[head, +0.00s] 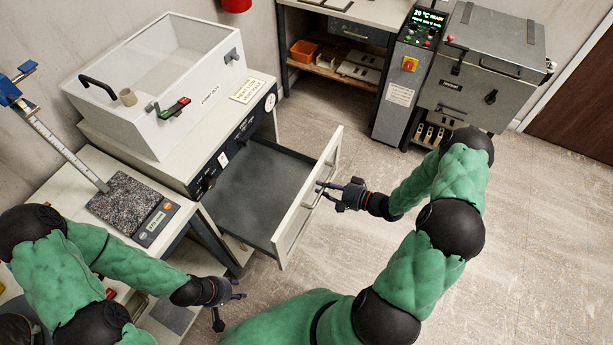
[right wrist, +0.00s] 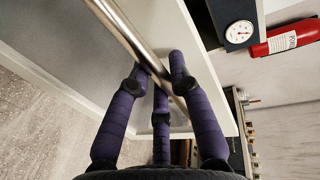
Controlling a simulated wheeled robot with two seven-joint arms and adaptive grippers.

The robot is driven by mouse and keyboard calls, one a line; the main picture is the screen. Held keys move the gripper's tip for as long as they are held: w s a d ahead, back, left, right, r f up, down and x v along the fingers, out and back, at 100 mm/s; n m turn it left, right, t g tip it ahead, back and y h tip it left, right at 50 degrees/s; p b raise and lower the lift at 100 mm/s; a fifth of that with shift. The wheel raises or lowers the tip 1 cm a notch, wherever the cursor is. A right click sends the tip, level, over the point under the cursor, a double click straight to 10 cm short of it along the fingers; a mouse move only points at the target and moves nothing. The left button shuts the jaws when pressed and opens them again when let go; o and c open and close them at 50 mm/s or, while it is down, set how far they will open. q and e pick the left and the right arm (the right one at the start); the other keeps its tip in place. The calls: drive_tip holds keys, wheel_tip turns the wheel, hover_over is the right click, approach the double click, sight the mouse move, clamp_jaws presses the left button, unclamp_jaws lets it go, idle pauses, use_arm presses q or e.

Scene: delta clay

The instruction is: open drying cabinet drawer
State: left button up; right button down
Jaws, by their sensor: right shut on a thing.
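The drying cabinet (head: 170,167) stands at the left with its drawer (head: 258,188) pulled well out; the inside of the drawer is grey and looks empty. The drawer's front panel (head: 293,232) is white with a metal bar handle (head: 308,204). My right gripper (head: 330,194) is at the handle, its purple fingers shut around the bar. In the right wrist view the fingers (right wrist: 160,88) close around the shiny bar (right wrist: 122,28). My left gripper (head: 232,296) is apart from the drawer, low at the left; its fingers look spread with nothing between them.
A clear-lidded box (head: 165,85) sits on top of the cabinet. A scale (head: 135,207) with a speckled plate stands on the left bench. A grey machine (head: 478,75) and a control column (head: 405,80) stand at the back. The floor (head: 520,230) at right is clear.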

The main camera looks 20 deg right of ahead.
drive_tip(key=shift+f+v, duration=0.15)
drive_tip(key=shift+v, duration=0.55)
drive_tip(key=shift+f+v, duration=0.15)
drive_tip(key=shift+v, duration=0.55)
drive_tip(key=c, duration=1.1)
unclamp_jaws()
drive_tip(key=v, duration=1.2)
drive_tip(key=shift+f, duration=0.15)
